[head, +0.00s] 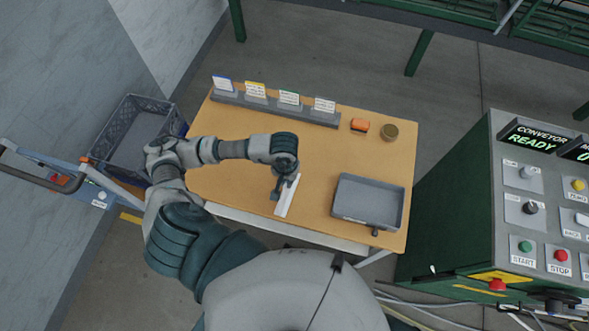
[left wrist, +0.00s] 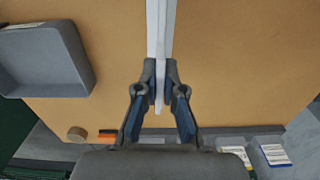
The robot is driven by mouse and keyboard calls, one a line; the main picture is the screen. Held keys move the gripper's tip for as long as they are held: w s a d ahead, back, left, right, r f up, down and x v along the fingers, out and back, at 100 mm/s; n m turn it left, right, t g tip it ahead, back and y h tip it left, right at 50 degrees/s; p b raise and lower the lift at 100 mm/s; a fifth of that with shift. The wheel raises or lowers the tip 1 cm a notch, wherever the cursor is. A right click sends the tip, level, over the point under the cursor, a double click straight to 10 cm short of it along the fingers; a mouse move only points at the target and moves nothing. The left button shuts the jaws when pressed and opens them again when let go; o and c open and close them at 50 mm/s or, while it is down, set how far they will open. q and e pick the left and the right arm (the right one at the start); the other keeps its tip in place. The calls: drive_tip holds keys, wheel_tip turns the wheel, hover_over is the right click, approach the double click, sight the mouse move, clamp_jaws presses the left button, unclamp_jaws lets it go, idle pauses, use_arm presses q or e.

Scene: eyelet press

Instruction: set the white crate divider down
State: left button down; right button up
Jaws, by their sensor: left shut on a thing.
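The white crate divider (head: 288,199) is a thin white strip over the front middle of the wooden table. My left gripper (head: 281,188) is shut on it and points down at the table. In the left wrist view the divider (left wrist: 160,28) stands on edge, running from between the fingertips (left wrist: 160,82) to the top of the picture. Wooden tabletop shows on both sides of it. I cannot tell whether its lower edge touches the table. My right gripper is not in view.
A grey tray (head: 368,203) lies right of the divider. A label rack (head: 275,103), an orange block (head: 360,125) and a round brown tin (head: 390,131) stand at the table's back. A dark crate (head: 134,132) is left of the table (head: 318,158), a control console (head: 455,210) right.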

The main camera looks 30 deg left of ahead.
use_arm(q)
drive_tip(key=w+a+f+p, duration=0.4)
drive_tip(key=w+a+f, duration=0.1)
drive_tip(key=w+a, duration=0.4)
drive_tip(key=shift+w+a+f+n, duration=0.2)
drive_tip(key=shift+a+f+n, duration=0.1)
drive_tip(key=shift+a, duration=0.65)
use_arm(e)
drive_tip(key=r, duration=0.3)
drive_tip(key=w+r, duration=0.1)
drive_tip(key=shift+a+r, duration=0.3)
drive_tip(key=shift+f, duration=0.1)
use_arm(q)
drive_tip(key=c, duration=1.3)
unclamp_jaws()
drive_tip(key=shift+f, duration=0.1)
